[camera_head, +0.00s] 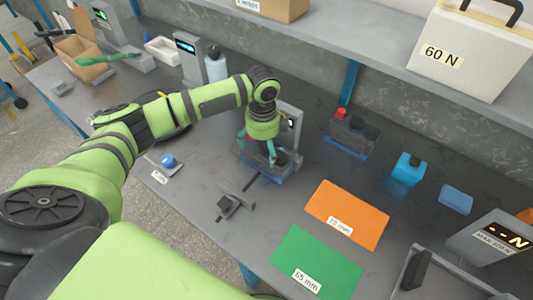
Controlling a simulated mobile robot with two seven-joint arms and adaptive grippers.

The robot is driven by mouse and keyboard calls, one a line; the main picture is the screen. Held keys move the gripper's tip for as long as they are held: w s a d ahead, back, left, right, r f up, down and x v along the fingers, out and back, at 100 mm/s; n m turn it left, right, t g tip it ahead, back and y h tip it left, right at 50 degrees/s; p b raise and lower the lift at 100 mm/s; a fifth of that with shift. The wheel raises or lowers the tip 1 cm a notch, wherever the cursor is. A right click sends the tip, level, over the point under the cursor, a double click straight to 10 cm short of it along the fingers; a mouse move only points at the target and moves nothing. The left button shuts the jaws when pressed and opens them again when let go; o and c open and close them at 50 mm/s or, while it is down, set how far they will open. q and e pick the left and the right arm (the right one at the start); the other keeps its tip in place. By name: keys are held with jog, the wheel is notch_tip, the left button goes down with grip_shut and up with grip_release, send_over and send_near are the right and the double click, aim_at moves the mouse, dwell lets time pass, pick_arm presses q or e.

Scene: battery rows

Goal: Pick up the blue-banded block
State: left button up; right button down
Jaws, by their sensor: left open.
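My left gripper (258,148) is open and points down over a dark block (245,155) with blue along its lower edge. Its fingers reach down at the block and partly hide it; I cannot tell whether they touch it. A second dark block (351,136) with a blue lower edge and a red knob stands farther right, near the back. My right gripper is not in view.
A blue button (168,160), a bottle (215,68) and a flat blue piece (456,199) are also on the bench.

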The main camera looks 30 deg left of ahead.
pick_arm(q)
notch_tip(320, 180, down, 2)
jog(key=shift+f, duration=0.3)
jog(key=c, duration=1.4)
jog(key=shift+w+d+r, duration=0.1)
jog(key=shift+w+r, duration=0.05)
jog(key=shift+w, duration=0.05)
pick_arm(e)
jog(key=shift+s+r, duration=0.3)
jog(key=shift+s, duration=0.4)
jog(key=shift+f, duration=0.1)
